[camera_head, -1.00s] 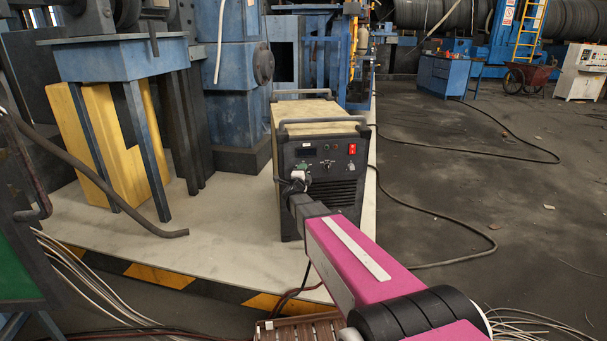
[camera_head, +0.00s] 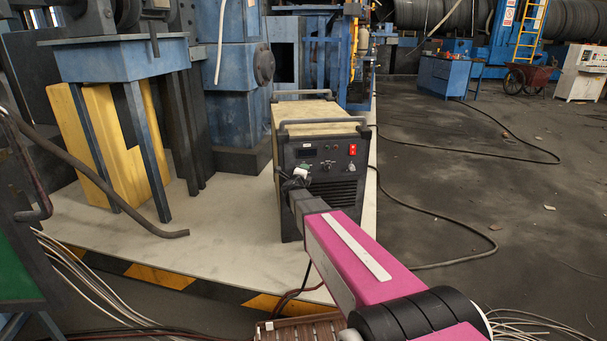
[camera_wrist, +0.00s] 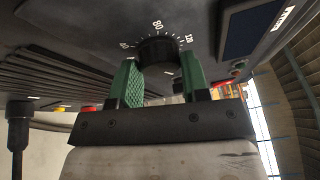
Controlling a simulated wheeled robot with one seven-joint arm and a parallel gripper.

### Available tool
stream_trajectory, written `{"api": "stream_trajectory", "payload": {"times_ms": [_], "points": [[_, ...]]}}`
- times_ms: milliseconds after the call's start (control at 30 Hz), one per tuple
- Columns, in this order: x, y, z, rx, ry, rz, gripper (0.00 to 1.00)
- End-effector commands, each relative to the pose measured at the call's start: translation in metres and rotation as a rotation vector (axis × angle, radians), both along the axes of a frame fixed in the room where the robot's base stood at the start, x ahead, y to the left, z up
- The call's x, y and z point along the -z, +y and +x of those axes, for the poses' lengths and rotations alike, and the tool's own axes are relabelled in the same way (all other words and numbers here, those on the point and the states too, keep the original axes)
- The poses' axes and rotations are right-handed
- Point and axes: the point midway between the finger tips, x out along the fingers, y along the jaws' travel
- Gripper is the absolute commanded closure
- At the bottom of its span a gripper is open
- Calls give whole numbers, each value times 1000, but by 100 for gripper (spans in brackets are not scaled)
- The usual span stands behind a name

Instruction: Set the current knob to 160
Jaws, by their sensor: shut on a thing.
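The dark round current knob (camera_wrist: 157,49) sits on the welder's black front panel, with a white scale showing 40, 80 and 120 in the wrist view. My gripper (camera_wrist: 160,84) has its green ribbed fingers on either side of the knob, closed on it. I cannot make out the knob's pointer or setting. In the head view my gripper (camera_head: 301,173) is against the left part of the front of the welder (camera_head: 325,175), and it hides the gripped knob there.
A dark display (camera_wrist: 257,27) is beside the knob. A red switch (camera_head: 352,150) and another small knob (camera_head: 327,166) are to the right on the panel. A blue table (camera_head: 120,55) stands to the left. Black cable (camera_head: 440,215) lies on the floor at right.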

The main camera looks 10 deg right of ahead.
Motion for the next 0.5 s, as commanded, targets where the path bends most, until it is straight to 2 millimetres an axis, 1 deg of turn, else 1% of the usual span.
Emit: {"api": "stream_trajectory", "payload": {"times_ms": [133, 167, 200, 233, 500], "points": [[0, 0, 0, 0, 0, 0, 81], [0, 0, 0, 0, 0, -1, 54], [0, 0, 0, 0, 0, -1, 42], [0, 0, 0, 0, 0, -1, 33], [0, 0, 0, 0, 0, -1, 33]]}}
